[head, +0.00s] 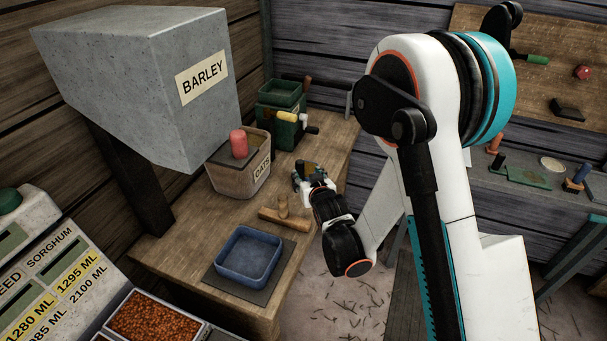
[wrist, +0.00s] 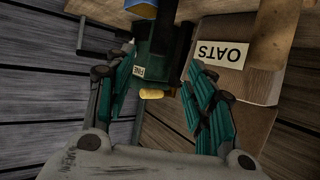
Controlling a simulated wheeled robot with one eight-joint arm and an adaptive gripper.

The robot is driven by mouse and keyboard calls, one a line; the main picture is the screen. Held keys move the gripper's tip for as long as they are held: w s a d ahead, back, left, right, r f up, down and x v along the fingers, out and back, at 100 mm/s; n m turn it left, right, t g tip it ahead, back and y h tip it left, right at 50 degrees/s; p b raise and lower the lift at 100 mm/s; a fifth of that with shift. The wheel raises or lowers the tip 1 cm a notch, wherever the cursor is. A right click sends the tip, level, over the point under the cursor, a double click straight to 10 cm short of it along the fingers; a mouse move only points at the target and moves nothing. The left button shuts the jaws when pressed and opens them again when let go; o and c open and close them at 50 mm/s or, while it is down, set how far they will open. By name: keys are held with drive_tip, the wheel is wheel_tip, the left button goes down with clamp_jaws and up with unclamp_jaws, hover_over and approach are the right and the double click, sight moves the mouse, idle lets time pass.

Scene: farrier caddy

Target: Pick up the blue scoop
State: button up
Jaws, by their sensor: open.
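My gripper (head: 313,172) is open over the bench, to the right of the oats box. In the wrist view its two teal-padded fingers (wrist: 158,100) stand apart with nothing held between them. A blue piece (wrist: 142,5) with a pale edge is cut off at the top of the wrist view, beyond the fingers; it may be the blue scoop, but I cannot tell. In the head view I cannot make out a clear scoop near the gripper. A square blue tray (head: 221,268) sits on a dark mat at the bench front.
The oats box (head: 229,182) bears a red cylinder (head: 238,143) and also shows in the wrist view (wrist: 250,92). A green machine (head: 279,134) with a yellow handle stands behind. A wooden T-shaped piece (head: 283,212) lies near my gripper. The grey barley hopper (head: 130,85) overhangs the left.

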sight(301, 167)
drive_tip(key=b+x, duration=0.2)
drive_tip(key=x, duration=0.9)
drive_tip(key=shift+b, duration=0.35)
drive_tip(key=shift+r, duration=0.1)
clamp_jaws()
